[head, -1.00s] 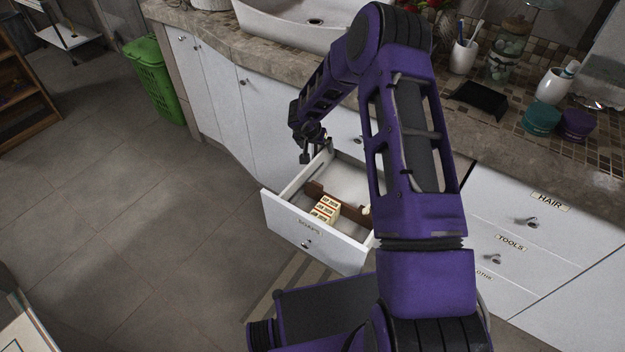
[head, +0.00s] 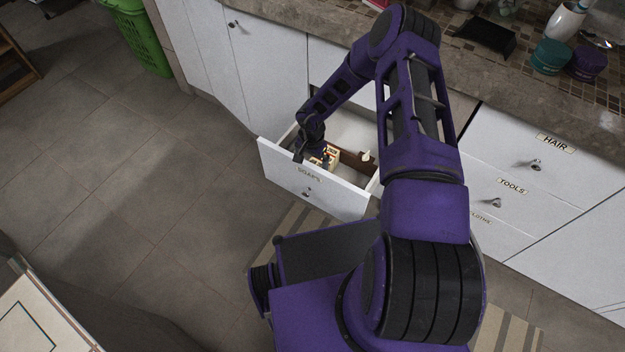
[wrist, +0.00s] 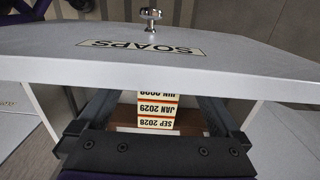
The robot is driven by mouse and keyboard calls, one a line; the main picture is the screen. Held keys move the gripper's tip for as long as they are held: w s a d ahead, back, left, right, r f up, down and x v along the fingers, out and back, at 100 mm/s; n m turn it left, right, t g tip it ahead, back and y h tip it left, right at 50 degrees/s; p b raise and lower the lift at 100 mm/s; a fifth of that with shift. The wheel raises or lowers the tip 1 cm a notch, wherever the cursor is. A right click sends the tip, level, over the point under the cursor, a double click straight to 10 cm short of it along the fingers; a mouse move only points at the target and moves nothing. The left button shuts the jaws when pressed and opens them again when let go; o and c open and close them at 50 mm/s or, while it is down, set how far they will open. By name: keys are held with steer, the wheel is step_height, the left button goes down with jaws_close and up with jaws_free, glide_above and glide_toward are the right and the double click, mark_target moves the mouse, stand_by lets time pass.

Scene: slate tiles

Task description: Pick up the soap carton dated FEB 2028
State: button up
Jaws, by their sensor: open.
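The soap cartons (head: 331,156) stand together in the open drawer marked SOAPS. In the wrist view the cartons (wrist: 158,109) show cream faces with red bands and upside-down print. I read SEP 2028 on the nearest one and JAN 2029 on the one behind it. The date on the third is cut off by the drawer front and unclear. I cannot read FEB 2028 on any carton. My gripper (head: 305,152) is over the left part of the drawer, beside the cartons. In the wrist view my gripper (wrist: 157,108) is open, its fingers either side of the row, with nothing held.
The drawer front (wrist: 220,65) stands close before the wrist camera and hides part of the row. A brown divider (wrist: 190,120) lies beside the cartons. Closed drawers marked HAIR (head: 555,143) and TOOLS (head: 512,186) are to the right.

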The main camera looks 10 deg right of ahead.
steer(key=shift+w+d+f+b, duration=0.1)
steer(key=shift+f+b, duration=0.1)
steer(key=shift+f, duration=0.8)
steer(key=shift+w+f+b, duration=0.15)
steer(key=shift+f+b, duration=0.05)
steer(key=shift+f, duration=0.8)
steer(key=shift+w+d+f+b, duration=0.1)
steer(key=shift+f+b, duration=0.1)
steer(key=shift+f, duration=0.8)
steer(key=c, duration=1.2)
steer(key=shift+r, duration=0.15)
